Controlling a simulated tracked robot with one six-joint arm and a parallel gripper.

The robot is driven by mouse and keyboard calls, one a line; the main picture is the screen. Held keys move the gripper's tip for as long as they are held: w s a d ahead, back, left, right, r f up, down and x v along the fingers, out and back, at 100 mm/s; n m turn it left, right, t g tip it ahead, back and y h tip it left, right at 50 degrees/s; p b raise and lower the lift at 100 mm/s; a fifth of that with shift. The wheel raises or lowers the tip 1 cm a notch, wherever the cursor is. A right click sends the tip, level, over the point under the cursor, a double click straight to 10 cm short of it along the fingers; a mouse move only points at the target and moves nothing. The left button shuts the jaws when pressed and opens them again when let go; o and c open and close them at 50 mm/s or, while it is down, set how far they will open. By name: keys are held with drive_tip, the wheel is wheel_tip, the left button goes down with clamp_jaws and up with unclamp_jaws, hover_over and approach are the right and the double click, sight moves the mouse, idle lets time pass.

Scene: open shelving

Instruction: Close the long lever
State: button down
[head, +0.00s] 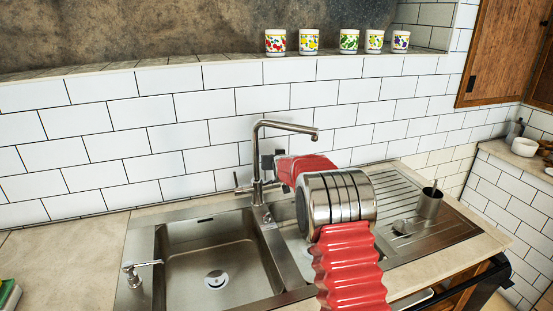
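A metal tap (259,150) stands behind the sink, with its spout reaching to the right. A lever (243,189) sticks out to the left at the tap's base, with a thin upright end. My red and silver arm reaches from the front right toward the tap. The dark end of my gripper (268,162) is just right of the tap column, apart from the lever. My arm hides most of the gripper, so its opening and any contact with the column are unclear. The right side of the tap's base is partly hidden.
The sink has a left basin (215,262), a smaller basin partly behind my arm, and a ribbed drainer (400,195). A soap dispenser (132,272) is front left. Several patterned mugs (309,41) stand on the ledge above.

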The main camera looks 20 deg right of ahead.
drive_tip(key=shift+d+r, duration=0.1)
drive_tip(key=c, duration=1.9)
unclamp_jaws()
drive_tip(key=shift+w, duration=0.1)
drive_tip(key=shift+o, duration=0.2)
drive_tip(key=v, duration=1.3)
drive_tip(key=shift+s, duration=0.35)
